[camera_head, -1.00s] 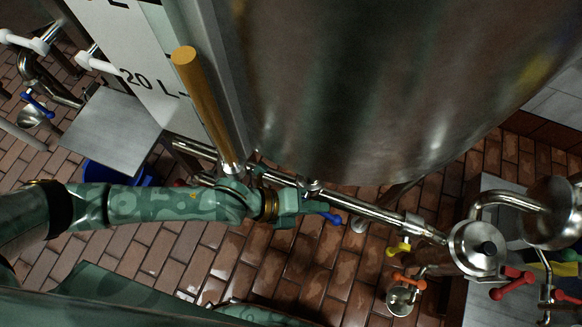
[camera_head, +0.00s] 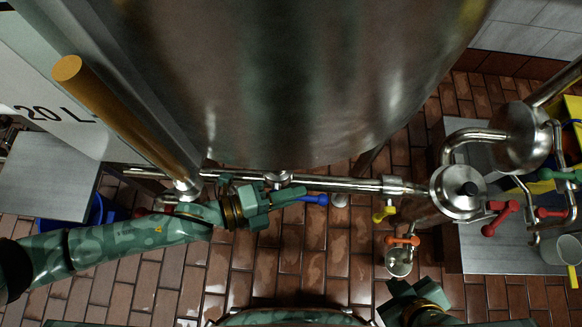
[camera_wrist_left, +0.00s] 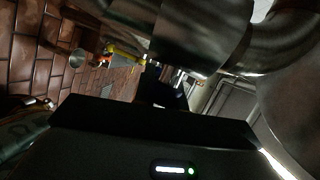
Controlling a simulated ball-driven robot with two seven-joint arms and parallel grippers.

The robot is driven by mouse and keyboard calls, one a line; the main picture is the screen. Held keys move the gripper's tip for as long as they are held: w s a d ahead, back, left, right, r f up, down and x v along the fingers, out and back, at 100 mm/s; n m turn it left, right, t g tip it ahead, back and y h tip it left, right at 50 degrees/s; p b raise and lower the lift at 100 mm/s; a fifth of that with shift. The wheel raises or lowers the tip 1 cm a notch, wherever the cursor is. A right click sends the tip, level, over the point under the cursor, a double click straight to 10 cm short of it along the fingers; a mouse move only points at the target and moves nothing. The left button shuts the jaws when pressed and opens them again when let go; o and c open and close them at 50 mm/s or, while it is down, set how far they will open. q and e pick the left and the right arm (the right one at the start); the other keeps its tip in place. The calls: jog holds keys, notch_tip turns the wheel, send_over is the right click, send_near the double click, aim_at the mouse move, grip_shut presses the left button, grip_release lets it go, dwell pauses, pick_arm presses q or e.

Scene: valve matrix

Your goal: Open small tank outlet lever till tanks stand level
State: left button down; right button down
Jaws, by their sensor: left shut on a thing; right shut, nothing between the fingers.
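A blue lever (camera_head: 314,199) sits just below the steel pipe (camera_head: 340,184) under the big tank (camera_head: 300,70) in the head view. My left gripper (camera_head: 290,195) is shut on the blue lever's near end; the fingers hide that part. Its outer end sticks out to the right, roughly along the pipe. An amber-filled sight tube (camera_head: 120,120) stands by the tank beside a white scale (camera_head: 35,85) marked 20 L. My right gripper (camera_head: 401,292) is shut and empty at the bottom edge, partly cut off. In the left wrist view, dark gripper parts fill the lower half and hide the grip.
A yellow lever (camera_head: 384,213) and an orange lever (camera_head: 402,240) sit right of the blue one. Red levers (camera_head: 500,218), a green lever (camera_head: 560,175) and a mug (camera_head: 562,262) are at the right-hand bench (camera_head: 480,255). Brick floor (camera_head: 280,260) is open below the pipe.

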pick_arm(q)
jog(key=shift+f, duration=0.1)
dwell(0.3)
jog(key=c, duration=1.5)
grip_release()
jog(key=shift+o, duration=0.2)
